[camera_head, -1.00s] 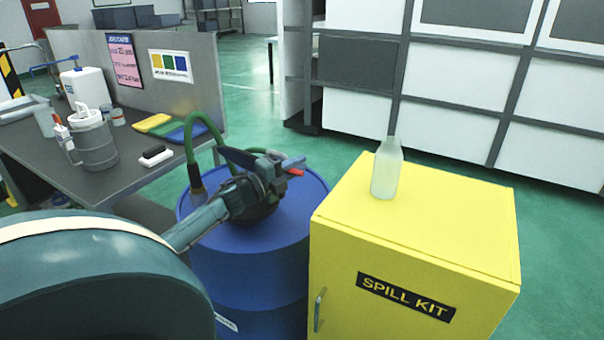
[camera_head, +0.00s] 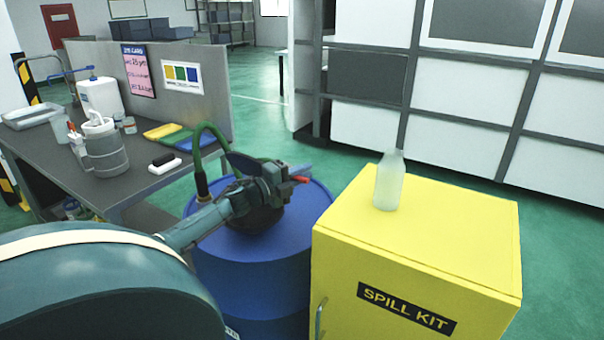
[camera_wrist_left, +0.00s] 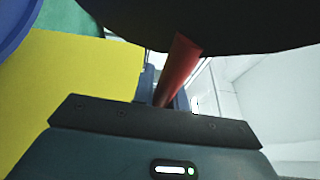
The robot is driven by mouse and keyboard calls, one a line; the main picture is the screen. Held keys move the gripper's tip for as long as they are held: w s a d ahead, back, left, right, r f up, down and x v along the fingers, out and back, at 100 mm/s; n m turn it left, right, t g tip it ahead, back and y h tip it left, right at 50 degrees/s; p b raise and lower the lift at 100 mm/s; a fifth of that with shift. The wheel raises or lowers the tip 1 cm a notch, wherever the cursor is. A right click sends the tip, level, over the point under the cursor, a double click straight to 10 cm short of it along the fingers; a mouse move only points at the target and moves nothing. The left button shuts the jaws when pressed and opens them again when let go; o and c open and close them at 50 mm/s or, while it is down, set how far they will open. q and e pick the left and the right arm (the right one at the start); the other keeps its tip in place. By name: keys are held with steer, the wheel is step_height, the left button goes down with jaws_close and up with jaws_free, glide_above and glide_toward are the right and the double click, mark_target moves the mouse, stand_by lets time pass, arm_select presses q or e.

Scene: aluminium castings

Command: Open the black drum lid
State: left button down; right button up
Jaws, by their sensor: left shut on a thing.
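The blue drum (camera_head: 318,208) stands left of the yellow cabinet. A dark round fitting (camera_head: 257,220) sits on its top, partly hidden by my left gripper. The black lid (camera_head: 243,163) shows as a tilted dark disc just behind the gripper, raised off the fitting at an angle. Its dark underside or edge fills the top of the left wrist view (camera_wrist_left: 215,22). My left gripper (camera_head: 284,182) is over the drum, shut on the lid's red handle (camera_head: 301,179). In the left wrist view the red handle (camera_wrist_left: 178,68) runs between the fingers. My right gripper is not in view.
A yellow spill kit cabinet (camera_head: 470,225) with a translucent bottle (camera_head: 389,182) on it stands close right of the drum. A green hose (camera_head: 200,140) arches behind the drum. A workbench (camera_head: 125,187) with a jug and containers is at left.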

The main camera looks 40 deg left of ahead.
arm_select(q)
steer(key=shift+f, duration=0.45)
steer(key=shift+d, duration=0.1)
steer(key=c, duration=1.6)
jaws_free()
steer(key=shift+w, duration=0.1)
steer(key=shift+o, duration=1)
steer(key=shift+r, duration=0.1)
steer(key=s+r+p, duration=0.1)
steer(key=p, duration=0.1)
steer(key=s+a+r+p, duration=0.1)
steer(key=s+r+p, duration=0.1)
steer(key=shift+s+a+r+p, duration=0.15)
steer(key=shift+s+p, duration=0.05)
steer(key=shift+p, duration=0.1)
steer(key=s+a+r+p, duration=0.1)
steer(key=s+a+r, duration=0.1)
steer(key=s+r, duration=0.3)
steer(key=shift+s+r, duration=0.25)
steer(key=shift+s, duration=1.5)
